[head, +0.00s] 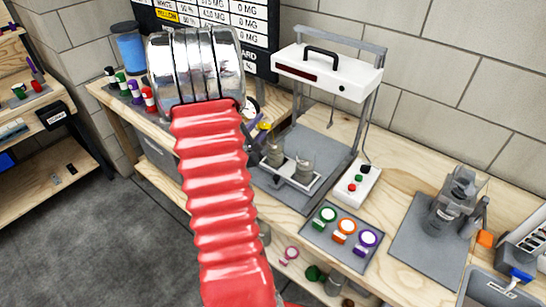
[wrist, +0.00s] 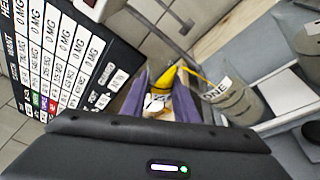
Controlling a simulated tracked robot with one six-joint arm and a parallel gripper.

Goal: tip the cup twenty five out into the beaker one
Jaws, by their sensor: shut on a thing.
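My gripper (wrist: 158,108) is shut on a small cup (wrist: 155,103) with a partly visible dark marking, taken as cup twenty five. The cup is tilted, with yellow (wrist: 167,76) at its upper end. A thin yellow streak runs from there to the rim of beaker one (wrist: 232,103), just right of the cup. Beaker one is clear, labelled ONE, and holds greyish contents. In the head view, beaker one (head: 273,154) appears to be the left of two beakers, and my gripper (head: 260,126) is beside it, partly hidden by my red arm.
A second beaker (head: 304,166) stands to the right on the same white holder (head: 296,183), under a metal frame with a white box (head: 327,72). A board (wrist: 58,62) stands left.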

